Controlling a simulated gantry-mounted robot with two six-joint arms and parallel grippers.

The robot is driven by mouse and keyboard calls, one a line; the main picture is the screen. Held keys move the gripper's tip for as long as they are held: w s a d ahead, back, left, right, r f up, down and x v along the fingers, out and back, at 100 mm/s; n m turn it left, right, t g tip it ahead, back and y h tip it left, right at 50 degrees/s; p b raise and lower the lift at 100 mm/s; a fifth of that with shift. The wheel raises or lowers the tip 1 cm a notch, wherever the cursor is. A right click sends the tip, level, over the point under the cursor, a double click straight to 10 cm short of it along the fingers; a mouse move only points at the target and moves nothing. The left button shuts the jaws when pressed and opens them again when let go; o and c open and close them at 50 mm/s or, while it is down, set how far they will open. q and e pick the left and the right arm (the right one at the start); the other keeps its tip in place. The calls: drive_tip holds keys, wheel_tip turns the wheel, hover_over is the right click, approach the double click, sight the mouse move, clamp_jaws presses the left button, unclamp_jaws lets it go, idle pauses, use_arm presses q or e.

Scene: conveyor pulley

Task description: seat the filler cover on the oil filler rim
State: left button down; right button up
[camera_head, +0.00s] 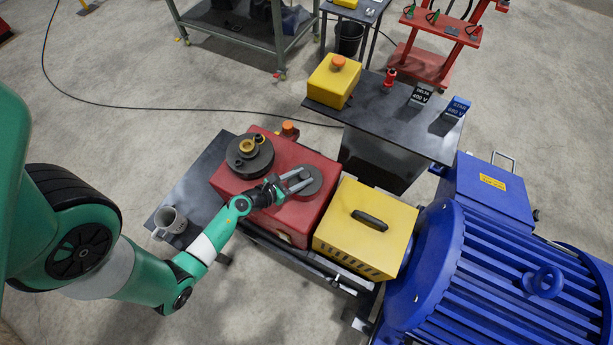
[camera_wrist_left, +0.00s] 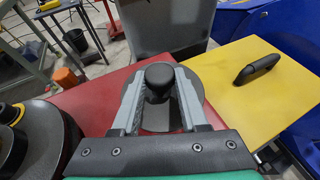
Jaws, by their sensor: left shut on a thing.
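The filler cover (camera_head: 312,178) is a grey disc over the right part of the red housing (camera_head: 295,228). In the left wrist view its black knob (camera_wrist_left: 159,78) stands between the two fingers. My left gripper (camera_head: 297,181) is shut on this knob, with the disc below the fingers. I see no open oil filler rim under the disc, and I cannot tell whether the disc touches anything below. A dark round stack (camera_head: 249,166) with a yellow ring stands on the housing to the left. My right gripper is not in view.
A yellow cover with a black handle (camera_head: 370,220) and a large blue motor (camera_head: 470,275) are to the right. A mug (camera_head: 172,221) stands on a dark plate at the left. Behind is a dark table (camera_head: 390,115) with a yellow button box (camera_head: 333,82).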

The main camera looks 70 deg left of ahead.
use_arm(q)
drive_tip(key=shift+f+b, duration=0.35)
drive_tip(key=shift+f, duration=0.1)
idle(0.5)
drive_tip(key=shift+c, duration=1.8)
unclamp_jaws()
drive_tip(key=v, duration=1.1)
drive_tip(key=shift+s, duration=0.3)
drive_tip(key=shift+d+r, duration=0.1)
